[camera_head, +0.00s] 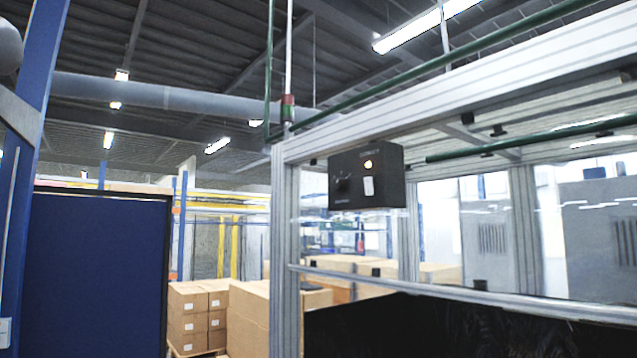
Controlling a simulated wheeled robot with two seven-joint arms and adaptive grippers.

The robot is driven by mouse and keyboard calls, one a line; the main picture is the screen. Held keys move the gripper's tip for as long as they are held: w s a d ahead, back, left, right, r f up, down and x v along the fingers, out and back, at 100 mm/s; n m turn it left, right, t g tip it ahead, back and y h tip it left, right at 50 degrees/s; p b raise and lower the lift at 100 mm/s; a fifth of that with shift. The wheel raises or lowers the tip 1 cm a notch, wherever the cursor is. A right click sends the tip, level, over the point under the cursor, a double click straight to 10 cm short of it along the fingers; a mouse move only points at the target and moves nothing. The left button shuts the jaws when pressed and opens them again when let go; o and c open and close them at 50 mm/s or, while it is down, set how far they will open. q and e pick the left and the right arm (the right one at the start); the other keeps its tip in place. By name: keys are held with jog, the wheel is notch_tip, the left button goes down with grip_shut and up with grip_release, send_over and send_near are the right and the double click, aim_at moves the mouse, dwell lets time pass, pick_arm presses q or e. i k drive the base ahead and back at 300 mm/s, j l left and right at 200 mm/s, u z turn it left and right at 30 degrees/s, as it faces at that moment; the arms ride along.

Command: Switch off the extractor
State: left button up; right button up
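A dark control box (367,177) hangs on the aluminium frame, under its top beam and right of the front post. Small lettering on the box is too small to read. I cannot tell which way the switch or knob is set. Neither gripper shows. A grey rounded part and link at the upper left edge may be my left arm, with its gripper out of view.
The aluminium frame (285,255) has clear panels and a low crossbar (430,290) in front of a dark interior. A dark blue panel (95,270) stands at the left. Stacked cartons (195,315) stand behind. The space directly before the box looks clear.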

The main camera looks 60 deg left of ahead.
aim_at(368, 182)
jog(key=u, duration=1.6)
